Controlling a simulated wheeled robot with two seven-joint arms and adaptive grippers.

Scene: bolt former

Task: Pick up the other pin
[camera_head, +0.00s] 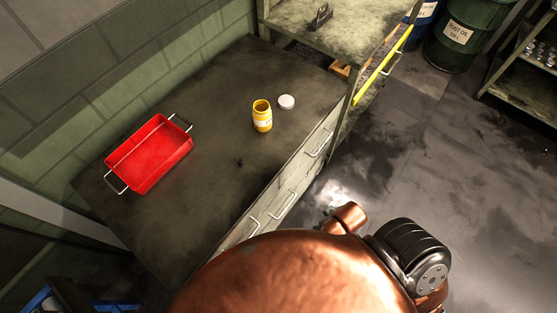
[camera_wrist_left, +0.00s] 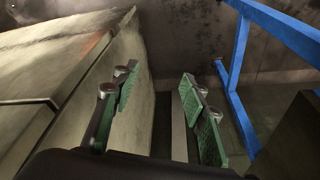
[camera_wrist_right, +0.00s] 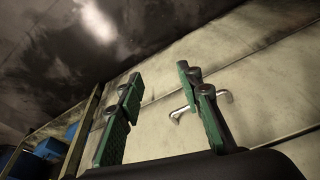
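A small dark object (camera_head: 239,162) lies on the workbench top (camera_head: 215,200) in the head view; it is too small to tell whether it is a pin. No pin can be clearly made out in any view. My left gripper (camera_wrist_left: 162,105) is open and empty in the left wrist view, beside the pale side of a cabinet. My right gripper (camera_wrist_right: 162,105) is open and empty in the right wrist view, in front of a pale drawer front with a metal handle (camera_wrist_right: 201,106). Neither gripper shows in the head view.
A red tray (camera_head: 133,146) with wire handles sits at the bench's left. A yellow jar (camera_head: 262,117) stands by a white lid (camera_head: 286,102). A shelf unit (camera_head: 340,32) adjoins the far end. A blue frame (camera_wrist_left: 240,50) is right of my left gripper. Bench middle is mostly clear.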

